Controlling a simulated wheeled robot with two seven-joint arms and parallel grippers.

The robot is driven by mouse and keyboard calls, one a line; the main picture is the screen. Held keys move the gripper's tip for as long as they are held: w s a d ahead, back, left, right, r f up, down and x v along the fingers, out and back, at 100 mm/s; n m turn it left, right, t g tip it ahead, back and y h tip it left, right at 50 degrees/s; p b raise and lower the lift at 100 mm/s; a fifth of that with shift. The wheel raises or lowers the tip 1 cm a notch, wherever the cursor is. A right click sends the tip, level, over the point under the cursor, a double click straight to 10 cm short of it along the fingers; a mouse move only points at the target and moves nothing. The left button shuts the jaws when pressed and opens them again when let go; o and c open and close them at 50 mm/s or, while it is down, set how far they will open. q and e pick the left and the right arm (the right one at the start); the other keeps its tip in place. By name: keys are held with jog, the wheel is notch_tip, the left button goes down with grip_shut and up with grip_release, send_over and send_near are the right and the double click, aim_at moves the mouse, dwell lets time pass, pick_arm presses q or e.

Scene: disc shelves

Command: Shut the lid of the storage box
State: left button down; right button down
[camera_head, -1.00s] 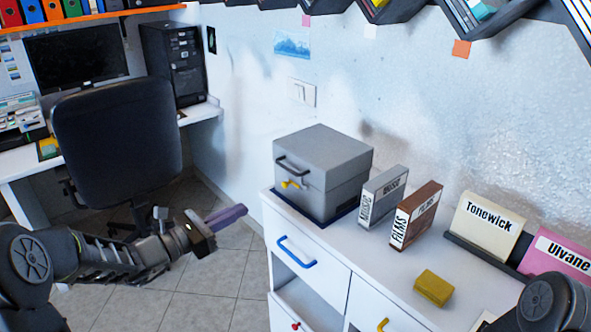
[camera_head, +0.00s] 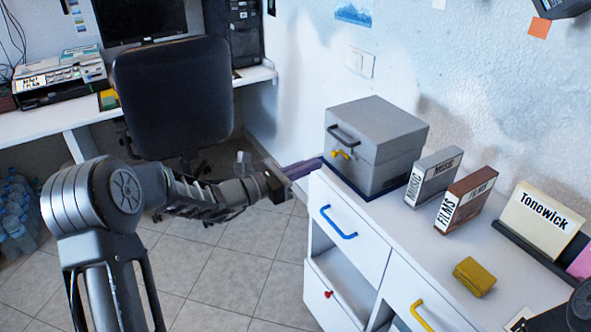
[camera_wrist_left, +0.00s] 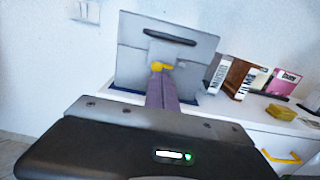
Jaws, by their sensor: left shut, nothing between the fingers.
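The grey storage box (camera_head: 380,165) stands at the far left end of the white cabinet top, on a dark blue base. Its lid (camera_head: 378,122) lies down over the body, with a dark handle and a yellow latch (camera_head: 340,154) on the front. I cannot tell if the latch is fastened. My left gripper (camera_head: 318,163) is shut and empty, its purple fingers pointing at the box front. In the left wrist view the fingertips (camera_wrist_left: 161,75) overlap the area just below the yellow latch (camera_wrist_left: 160,66); contact is unclear. My right gripper is out of view.
A grey music case (camera_head: 433,178) and a brown films case (camera_head: 465,200) stand right of the box. A yellow block (camera_head: 474,277) and card holder are farther right. An office chair (camera_head: 172,95) stands behind my left arm. An upper cabinet drawer (camera_head: 346,240) has a blue handle.

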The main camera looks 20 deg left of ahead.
aim_at(334, 157)
pick_arm(q)
jog(key=x, duration=0.3)
jog(key=shift+w+d, duration=0.25)
jog(key=shift+d, duration=0.05)
jog(key=shift+w+d+r+p, duration=0.15)
jog(key=shift+r+p, duration=0.2)
jog(key=shift+r, duration=0.65)
jog(key=shift+w+r+p, duration=0.15)
jog(key=shift+r+p, duration=0.2)
jog(key=shift+r, duration=0.65)
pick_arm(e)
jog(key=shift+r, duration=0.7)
